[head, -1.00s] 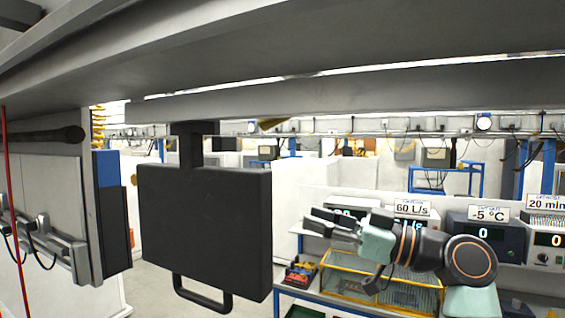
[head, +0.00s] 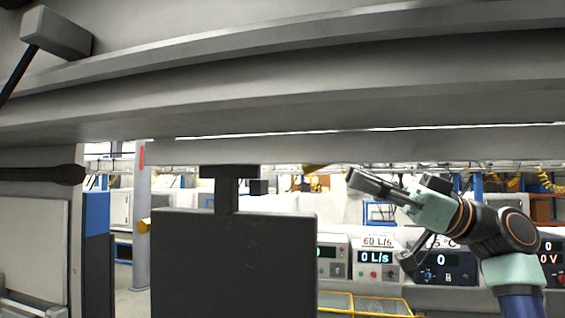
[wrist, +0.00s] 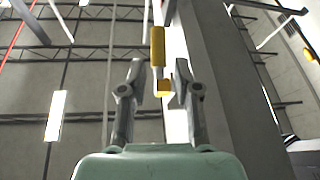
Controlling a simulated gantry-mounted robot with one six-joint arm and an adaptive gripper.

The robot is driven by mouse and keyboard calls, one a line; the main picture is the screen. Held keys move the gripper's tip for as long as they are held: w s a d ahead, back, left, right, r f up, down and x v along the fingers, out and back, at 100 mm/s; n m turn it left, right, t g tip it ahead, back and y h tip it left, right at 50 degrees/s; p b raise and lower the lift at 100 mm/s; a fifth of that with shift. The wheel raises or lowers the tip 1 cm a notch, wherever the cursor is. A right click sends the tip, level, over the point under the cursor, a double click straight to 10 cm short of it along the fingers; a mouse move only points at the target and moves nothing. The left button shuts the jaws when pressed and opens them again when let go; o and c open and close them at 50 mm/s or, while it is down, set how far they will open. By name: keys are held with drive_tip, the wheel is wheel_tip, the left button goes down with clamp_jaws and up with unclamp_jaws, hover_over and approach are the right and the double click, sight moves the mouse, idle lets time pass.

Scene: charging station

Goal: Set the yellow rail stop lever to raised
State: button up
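The yellow rail stop lever (wrist: 158,46) shows in the wrist view as an upright yellow bar with a short pale link and a yellow block below it. It stands beside a grey beam. My gripper (wrist: 157,80) is open, with its two fingers apart. The yellow block appears between the fingertips in the picture; depth and contact cannot be told. In the head view my gripper (head: 352,180) points up and left below the overhead rail. A small dull-yellow piece (head: 315,167) under the rail may be part of the lever.
A black case-like block (head: 235,262) hangs from the overhead grey beam (head: 350,148), left of my gripper. Instrument boxes with displays (head: 376,262) stand on a bench behind and below my arm. Open air lies between the black block and my arm.

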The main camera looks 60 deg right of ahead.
sight(320, 162)
drive_tip(key=p+x, duration=0.1)
drive_tip(key=x, duration=0.2)
drive_tip(key=p+x, duration=0.1)
drive_tip(key=x, duration=0.2)
drive_tip(key=shift+w+r+p, duration=0.2)
drive_tip(key=shift+r+p, duration=0.15)
drive_tip(key=shift+w+a, duration=0.1)
drive_tip(key=shift+w, duration=0.25)
clamp_jaws()
